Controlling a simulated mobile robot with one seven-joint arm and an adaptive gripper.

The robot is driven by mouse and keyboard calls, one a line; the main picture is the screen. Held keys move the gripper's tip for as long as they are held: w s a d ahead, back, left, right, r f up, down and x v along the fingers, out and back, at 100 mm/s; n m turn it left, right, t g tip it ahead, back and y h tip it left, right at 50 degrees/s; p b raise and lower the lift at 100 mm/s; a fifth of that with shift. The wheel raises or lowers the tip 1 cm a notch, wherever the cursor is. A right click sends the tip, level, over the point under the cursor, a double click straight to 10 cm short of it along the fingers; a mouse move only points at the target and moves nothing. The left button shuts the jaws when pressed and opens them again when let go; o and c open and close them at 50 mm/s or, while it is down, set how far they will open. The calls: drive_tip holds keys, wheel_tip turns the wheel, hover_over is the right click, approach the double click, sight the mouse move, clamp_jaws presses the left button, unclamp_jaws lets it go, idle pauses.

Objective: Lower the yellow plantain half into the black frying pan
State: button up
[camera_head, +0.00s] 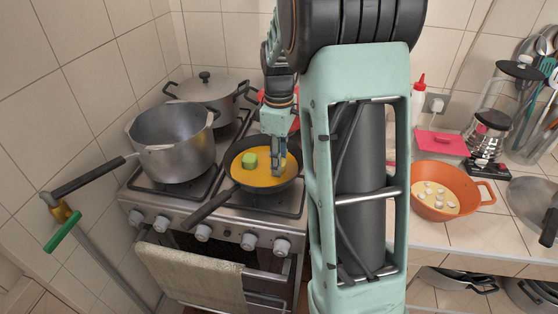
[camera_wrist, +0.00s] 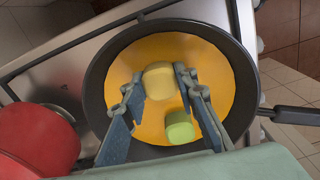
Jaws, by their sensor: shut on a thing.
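The black frying pan (camera_head: 212,206) sits on the stove's front right burner, with orange-yellow liquid inside. In the wrist view the pan's dark wall (camera_wrist: 97,82) rings the liquid. My gripper (camera_head: 279,167) points down inside the pan's outline. In the wrist view my gripper (camera_wrist: 159,78) has its two fingers on either side of the pale yellow plantain half (camera_wrist: 158,82) and is shut on it. I cannot tell whether the plantain touches the liquid. In the head view the fingers mostly hide it. A green piece (camera_head: 249,160) lies in the pan beside my gripper, also seen in the wrist view (camera_wrist: 179,128).
A large open grey pot (camera_head: 175,150) stands left of the pan, and a lidded pot (camera_head: 208,92) stands behind. A red pot (camera_wrist: 38,138) is close to the pan. An orange pan with pale round pieces (camera_head: 446,200) stands on the counter at right.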

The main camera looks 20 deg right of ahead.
drive_tip(key=o, duration=1.2)
drive_tip(key=shift+r, duration=0.1)
